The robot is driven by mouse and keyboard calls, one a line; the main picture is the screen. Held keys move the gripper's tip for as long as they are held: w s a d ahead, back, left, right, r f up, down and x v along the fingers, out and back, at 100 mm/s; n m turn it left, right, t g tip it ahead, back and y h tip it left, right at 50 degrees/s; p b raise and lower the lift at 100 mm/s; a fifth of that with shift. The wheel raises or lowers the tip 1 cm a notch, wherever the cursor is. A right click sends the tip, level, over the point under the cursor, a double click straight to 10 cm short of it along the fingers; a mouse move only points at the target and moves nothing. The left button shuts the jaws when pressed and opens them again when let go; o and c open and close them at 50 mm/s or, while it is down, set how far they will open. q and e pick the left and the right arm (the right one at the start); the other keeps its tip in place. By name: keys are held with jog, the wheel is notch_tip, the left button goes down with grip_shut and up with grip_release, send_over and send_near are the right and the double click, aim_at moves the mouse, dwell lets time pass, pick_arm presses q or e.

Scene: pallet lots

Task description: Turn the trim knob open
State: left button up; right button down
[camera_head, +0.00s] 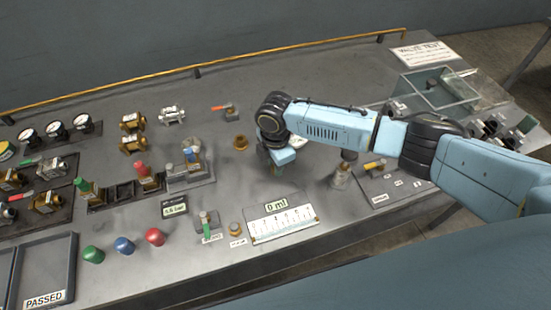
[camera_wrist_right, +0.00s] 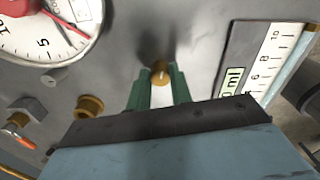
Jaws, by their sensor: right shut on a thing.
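The trim knob (camera_wrist_right: 160,70) is a small round brass knob with a pale mark on its face, standing on the grey panel. In the right wrist view the two green fingers of my right gripper (camera_wrist_right: 160,78) are on either side of it, shut on it. In the head view my right gripper (camera_head: 281,166) points down at the panel behind the scale plate, and the knob is hidden under it. My left gripper is not in view.
A scale plate marked 0 ml (camera_head: 283,222) lies in front of my right gripper. A brass fitting (camera_head: 240,143) stands to its left. A large dial gauge (camera_wrist_right: 45,28) is close by in the wrist view. Valves, coloured caps and a PASSED tray (camera_head: 45,270) fill the left.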

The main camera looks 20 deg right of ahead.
jog(key=n+p, duration=0.1)
jog(key=n, duration=0.3)
jog(key=shift+a+n, duration=0.1)
jog(key=shift+n, duration=0.2)
jog(key=n, duration=0.3)
jog(key=shift+n, duration=0.4)
jog(key=n, duration=0.4)
jog(key=shift+n, duration=1.7)
jog(key=shift+b, duration=0.3)
jog(key=c, duration=1.3)
grip_release()
jog(key=shift+o, duration=0.2)
jog(key=shift+r, duration=0.1)
notch_tip(320, 180, up, 13)
